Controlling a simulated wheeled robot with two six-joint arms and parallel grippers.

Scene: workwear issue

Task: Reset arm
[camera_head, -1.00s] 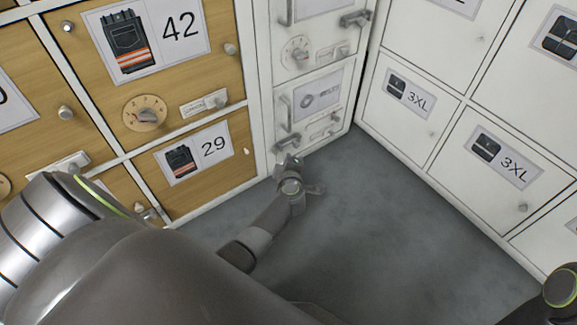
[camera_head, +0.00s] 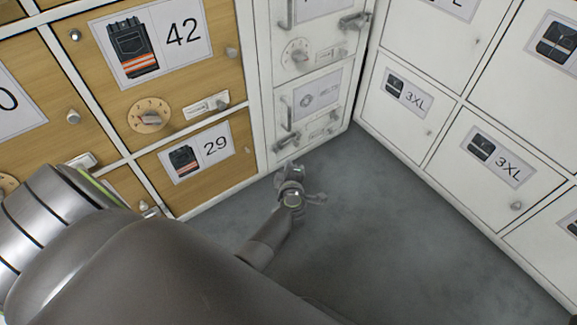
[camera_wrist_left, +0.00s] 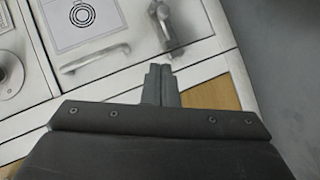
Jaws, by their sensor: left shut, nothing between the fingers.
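My left gripper (camera_head: 284,172) is low over the grey floor, near the bottom of the white locker column in the head view. Its two fingers are together and empty in the left wrist view (camera_wrist_left: 160,72). In that view the fingertips are in front of a white locker front with a metal handle (camera_wrist_left: 95,60) and a label with a circle symbol (camera_wrist_left: 82,18). I cannot tell whether the fingertips touch anything. My right gripper is not in view.
A narrow white locker column (camera_head: 275,110) with handles and a dial stands in the corner.

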